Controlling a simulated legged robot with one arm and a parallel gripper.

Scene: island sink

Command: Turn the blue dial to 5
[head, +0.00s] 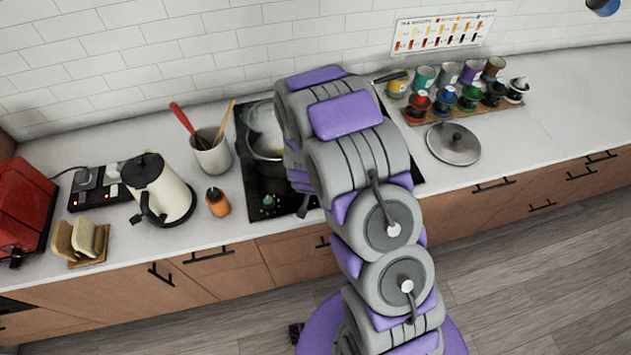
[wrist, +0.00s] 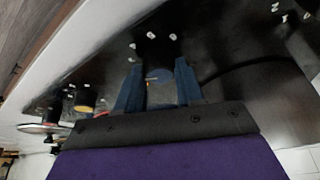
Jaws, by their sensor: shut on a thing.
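The black cooktop (head: 254,185) is set in the counter, with my arm covering its right part in the head view. In the wrist view, the blue dial (wrist: 161,88) sits between the two blue fingers of my gripper (wrist: 158,76). The fingers are shut on its sides. A small yellowish mark shows on its face, and blurred white marks surround it on the cooktop (wrist: 225,50). I cannot read which number it points to. In the head view, my arm hides the blue dial and my fingers.
A green dial (head: 267,200) shows on the cooktop's front left. A pot (head: 265,140) stands behind it. An orange jar (head: 217,202), kettle (head: 160,190) and utensil crock (head: 212,155) stand to the left. A lid (head: 453,145) and several coloured jars stand to the right.

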